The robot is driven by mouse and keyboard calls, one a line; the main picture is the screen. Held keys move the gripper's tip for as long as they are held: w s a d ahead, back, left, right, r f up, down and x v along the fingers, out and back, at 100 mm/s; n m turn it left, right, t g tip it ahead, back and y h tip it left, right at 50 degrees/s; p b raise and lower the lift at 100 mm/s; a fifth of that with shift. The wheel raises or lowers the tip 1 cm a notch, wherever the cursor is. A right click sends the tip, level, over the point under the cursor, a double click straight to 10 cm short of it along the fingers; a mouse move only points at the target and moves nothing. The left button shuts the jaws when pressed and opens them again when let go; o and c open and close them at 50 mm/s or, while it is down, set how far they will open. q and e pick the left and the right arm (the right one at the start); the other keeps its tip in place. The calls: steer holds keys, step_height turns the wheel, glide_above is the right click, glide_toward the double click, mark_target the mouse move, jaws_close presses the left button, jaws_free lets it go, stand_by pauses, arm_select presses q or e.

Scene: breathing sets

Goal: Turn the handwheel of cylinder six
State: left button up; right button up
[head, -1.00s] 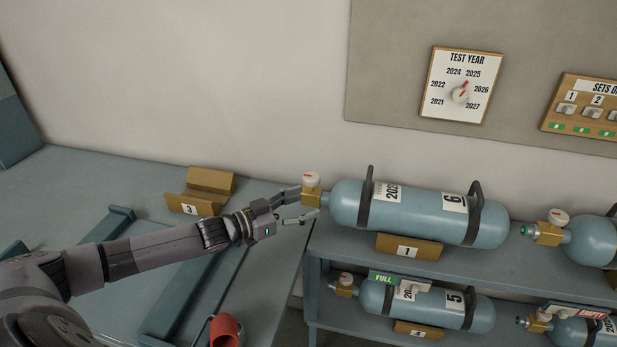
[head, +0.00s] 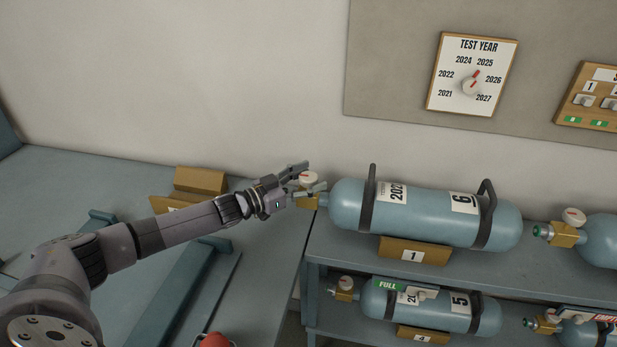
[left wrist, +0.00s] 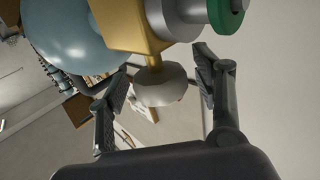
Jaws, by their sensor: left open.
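Cylinder six (head: 425,215) is a blue-grey tank lying on the upper shelf in the cradle marked 1, with its valve end to the left. Its white handwheel (head: 309,178) sits on top of the brass valve block (head: 306,201). My left gripper (head: 307,177) is open, with its fingers on either side of the handwheel. In the left wrist view the handwheel (left wrist: 160,87) lies between the two spread fingertips, below the brass block (left wrist: 128,25); I see gaps at both sides. My right gripper does not show.
Cylinder five (head: 430,308) lies on the lower shelf under a green FULL tag. Another cylinder (head: 600,240) lies to the right on the upper shelf. A table (head: 60,180) with an empty wooden cradle (head: 198,180) is at left. A test year dial (head: 471,85) hangs on the wall.

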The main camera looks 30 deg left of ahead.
arm_select(q)
steer(key=c, duration=0.3)
steer(key=shift+c, duration=2.7)
steer(key=c, duration=0.3)
steer(key=shift+c, duration=0.2)
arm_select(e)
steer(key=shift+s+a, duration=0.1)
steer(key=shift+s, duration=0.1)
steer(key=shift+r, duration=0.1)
